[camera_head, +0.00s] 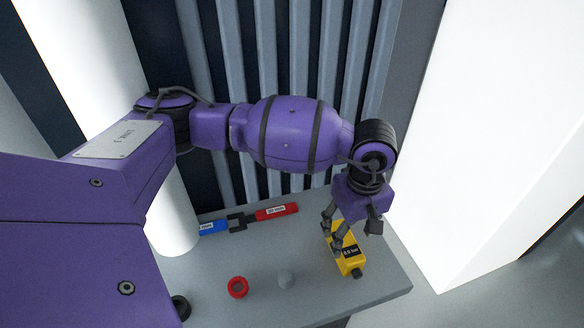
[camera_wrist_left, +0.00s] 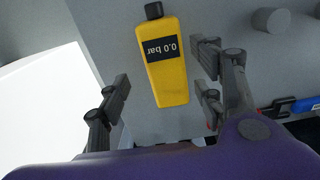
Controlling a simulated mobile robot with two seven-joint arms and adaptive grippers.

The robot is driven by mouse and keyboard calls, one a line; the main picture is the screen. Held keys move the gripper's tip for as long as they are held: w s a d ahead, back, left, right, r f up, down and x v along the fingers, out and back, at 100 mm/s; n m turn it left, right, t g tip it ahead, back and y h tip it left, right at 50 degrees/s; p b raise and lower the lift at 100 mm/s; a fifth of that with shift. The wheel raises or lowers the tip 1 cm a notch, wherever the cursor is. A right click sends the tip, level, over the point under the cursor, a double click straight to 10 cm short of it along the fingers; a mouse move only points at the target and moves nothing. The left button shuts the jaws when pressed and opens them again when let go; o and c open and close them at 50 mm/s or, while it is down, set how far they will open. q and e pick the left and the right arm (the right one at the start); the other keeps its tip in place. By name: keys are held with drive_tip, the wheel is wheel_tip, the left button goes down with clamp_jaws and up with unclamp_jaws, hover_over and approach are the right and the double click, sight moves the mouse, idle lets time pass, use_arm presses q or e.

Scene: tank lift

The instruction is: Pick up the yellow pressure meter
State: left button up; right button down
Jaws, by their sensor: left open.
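The yellow pressure meter (camera_head: 351,262) lies on the grey table near its right edge. It has a black display reading "0.0 bar" and a black cap. My left gripper (camera_head: 352,232) is over the meter's far end, with its fingers pointing down. In the left wrist view the meter (camera_wrist_left: 166,72) shows between the spread fingers of my left gripper (camera_wrist_left: 162,92). The gripper is open, and gaps show between the fingers and the meter on both sides. In the head view the fingers hide part of the meter. My right gripper is not in view.
On the table (camera_head: 220,285) are a red ring (camera_head: 237,287), a small grey knob (camera_head: 286,279) and a blue-and-red tool (camera_head: 237,223) at the back. A white column (camera_head: 172,225) stands left, a ribbed wall behind. A white panel (camera_head: 470,130) rises right.

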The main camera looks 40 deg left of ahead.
sight(346, 240)
use_arm(q)
drive_tip(key=shift+s+f, duration=0.15)
drive_tip(key=shift+f, duration=0.25)
drive_tip(key=f, duration=0.4)
drive_tip(key=shift+a+f+p, duration=0.25)
drive_tip(key=shift+a+p, duration=0.15)
drive_tip(key=shift+f, duration=0.2)
drive_tip(key=shift+r, duration=0.1)
drive_tip(key=c, duration=1.4)
drive_tip(key=shift+c, duration=0.2)
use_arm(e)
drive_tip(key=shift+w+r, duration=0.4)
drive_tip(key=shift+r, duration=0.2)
